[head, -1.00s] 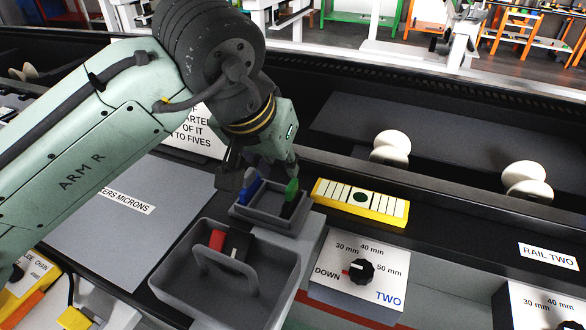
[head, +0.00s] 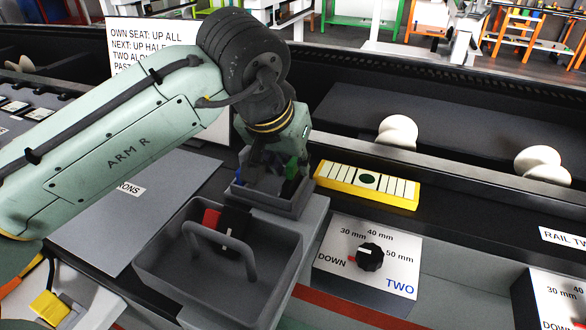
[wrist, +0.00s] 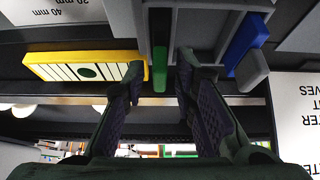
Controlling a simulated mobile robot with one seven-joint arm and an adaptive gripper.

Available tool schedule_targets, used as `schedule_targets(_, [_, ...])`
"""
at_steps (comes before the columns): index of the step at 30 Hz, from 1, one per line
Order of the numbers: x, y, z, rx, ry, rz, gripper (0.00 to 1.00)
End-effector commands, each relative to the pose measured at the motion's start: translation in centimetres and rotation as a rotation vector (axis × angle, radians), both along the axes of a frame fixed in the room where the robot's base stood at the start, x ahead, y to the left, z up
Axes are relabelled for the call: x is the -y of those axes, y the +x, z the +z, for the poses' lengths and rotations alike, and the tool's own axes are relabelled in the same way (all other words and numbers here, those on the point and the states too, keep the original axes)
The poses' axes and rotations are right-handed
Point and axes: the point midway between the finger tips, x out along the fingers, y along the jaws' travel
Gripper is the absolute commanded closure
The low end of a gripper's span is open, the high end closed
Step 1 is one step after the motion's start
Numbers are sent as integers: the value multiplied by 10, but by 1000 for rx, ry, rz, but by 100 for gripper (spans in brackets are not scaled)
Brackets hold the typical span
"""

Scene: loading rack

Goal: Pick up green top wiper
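The green top wiper (head: 291,169) stands in a small grey tray (head: 262,204), at its right side in the head view. In the wrist view the green wiper (wrist: 159,70) shows between my two fingertips, with a gap on each side. My gripper (wrist: 160,68) is open and holds nothing. In the head view my gripper (head: 273,165) is over the small tray and hides part of it. A blue top wiper (wrist: 245,42) stands outside the fingers, to their right in the wrist view. In the head view it is mostly hidden.
A yellow block with white strips (head: 366,185) lies just right of the tray. A larger grey bin (head: 165,262) with a handle, holding a red and black piece (head: 228,228), stands in front. A dial panel (head: 335,268) is at front right. White rounded knobs (head: 398,131) stand behind.

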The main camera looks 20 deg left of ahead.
Motion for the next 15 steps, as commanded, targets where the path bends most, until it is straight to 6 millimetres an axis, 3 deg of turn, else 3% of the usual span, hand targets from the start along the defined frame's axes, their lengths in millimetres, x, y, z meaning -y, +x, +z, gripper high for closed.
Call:
schedule_targets(6, [0, 0, 0, 0, 0, 0, 74])
schedule_targets(15, [0, 0, 0, 0, 0, 0, 84])
